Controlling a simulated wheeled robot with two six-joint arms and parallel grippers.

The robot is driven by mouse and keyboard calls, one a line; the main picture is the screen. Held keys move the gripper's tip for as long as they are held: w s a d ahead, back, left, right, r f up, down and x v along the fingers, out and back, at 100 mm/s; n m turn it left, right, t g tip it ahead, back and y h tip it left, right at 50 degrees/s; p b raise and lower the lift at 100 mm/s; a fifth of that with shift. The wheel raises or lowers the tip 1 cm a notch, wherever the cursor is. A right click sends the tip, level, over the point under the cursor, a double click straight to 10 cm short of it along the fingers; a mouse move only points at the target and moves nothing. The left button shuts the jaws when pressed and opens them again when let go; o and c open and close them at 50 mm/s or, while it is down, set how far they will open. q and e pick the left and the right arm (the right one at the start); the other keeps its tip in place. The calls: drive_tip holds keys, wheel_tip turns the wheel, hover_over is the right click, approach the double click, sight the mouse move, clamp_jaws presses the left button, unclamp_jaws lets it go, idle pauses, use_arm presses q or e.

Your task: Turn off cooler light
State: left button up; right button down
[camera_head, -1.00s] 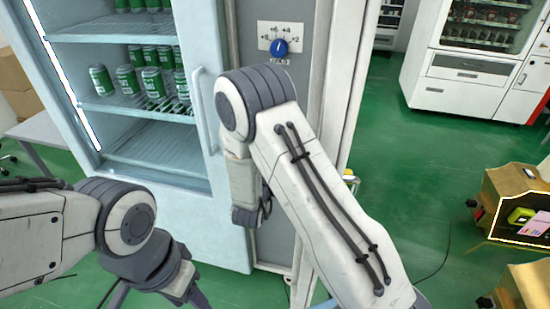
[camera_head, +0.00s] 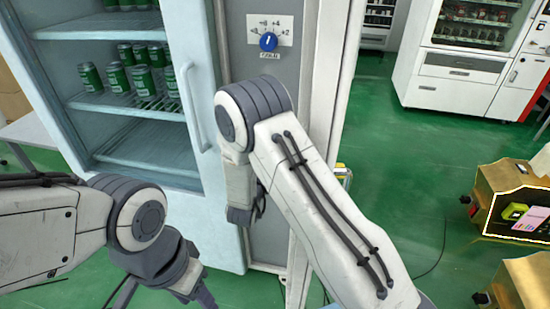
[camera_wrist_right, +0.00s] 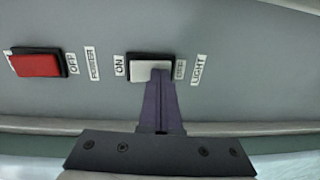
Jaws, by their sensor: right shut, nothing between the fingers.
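The cooler (camera_head: 218,60) stands at the left in the head view, with green cans on its shelves; its interior looks dim, with no glowing strip. The wrist view shows the white light switch (camera_wrist_right: 140,70) between ON and OFF labels, beside the word LIGHT. My right gripper (camera_wrist_right: 160,75) is shut and empty, its tips over the OFF side of the switch; contact is hard to judge. In the head view the right gripper (camera_head: 240,215) hangs before the cooler's grey side panel. My left gripper (camera_head: 195,292) is low at the left, its jaw opening unclear.
A red power switch (camera_wrist_right: 38,65) is left of the light switch. A blue dial (camera_head: 268,41) sits high on the grey panel. Green floor is clear between.

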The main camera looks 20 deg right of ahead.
drive_tip(key=f+v, duration=0.3)
drive_tip(key=v, duration=1)
drive_tip(key=shift+s+a+b, duration=0.2)
drive_tip(key=shift+s+b, duration=0.25)
